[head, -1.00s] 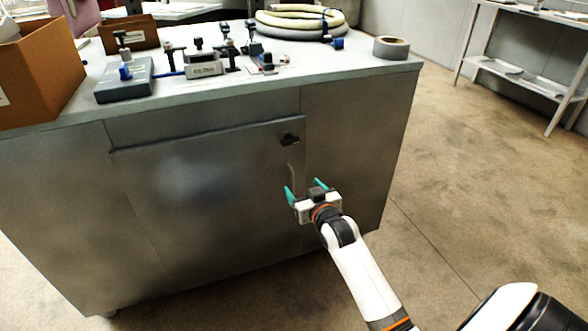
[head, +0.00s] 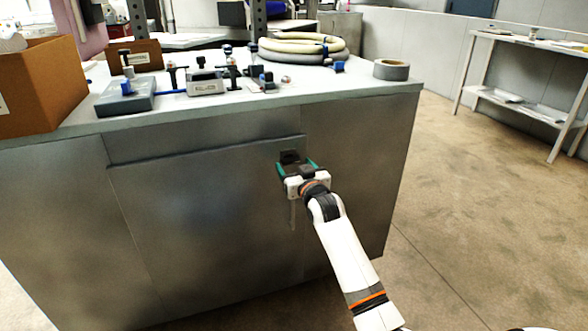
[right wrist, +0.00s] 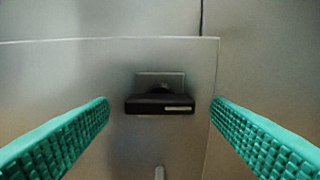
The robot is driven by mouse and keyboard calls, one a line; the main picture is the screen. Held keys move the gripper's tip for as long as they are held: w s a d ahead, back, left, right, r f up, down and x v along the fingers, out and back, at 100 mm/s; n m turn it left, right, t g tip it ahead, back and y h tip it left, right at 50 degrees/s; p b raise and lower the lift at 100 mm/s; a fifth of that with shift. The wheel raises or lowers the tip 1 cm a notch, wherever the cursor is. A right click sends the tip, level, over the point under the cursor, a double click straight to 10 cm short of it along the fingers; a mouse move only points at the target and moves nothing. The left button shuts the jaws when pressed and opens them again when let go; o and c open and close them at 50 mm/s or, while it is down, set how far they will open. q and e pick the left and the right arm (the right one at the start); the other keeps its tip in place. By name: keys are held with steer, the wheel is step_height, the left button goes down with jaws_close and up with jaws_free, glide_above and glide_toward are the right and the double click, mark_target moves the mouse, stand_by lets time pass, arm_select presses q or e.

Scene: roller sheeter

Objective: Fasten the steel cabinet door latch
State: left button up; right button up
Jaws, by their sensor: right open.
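The steel cabinet door (head: 200,215) is on the front of the cabinet and looks closed, flush with the frame. Its latch (head: 290,156) is a small black piece near the door's upper right corner. In the right wrist view the latch (right wrist: 160,104) is a dark horizontal bar on a small square plate. My right gripper (head: 297,166) is open in front of the latch, its green fingers (right wrist: 162,112) to either side of it with gaps; whether they reach its depth I cannot tell. The lower part of the latch is hidden in the head view. My left gripper is not in view.
A vertical handle (head: 293,215) is on the door below the latch. The cabinet top (head: 330,90) holds a cardboard box (head: 40,85), clamps and fittings, coiled hose (head: 300,46) and a tape roll (head: 391,69). The floor to the right is clear up to a white shelf (head: 520,80).

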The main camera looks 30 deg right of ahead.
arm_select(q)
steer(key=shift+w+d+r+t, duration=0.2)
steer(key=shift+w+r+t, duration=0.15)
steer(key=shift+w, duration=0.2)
arm_select(e)
steer(key=shift+w+d, duration=0.15)
steer(key=shift+w, duration=0.45)
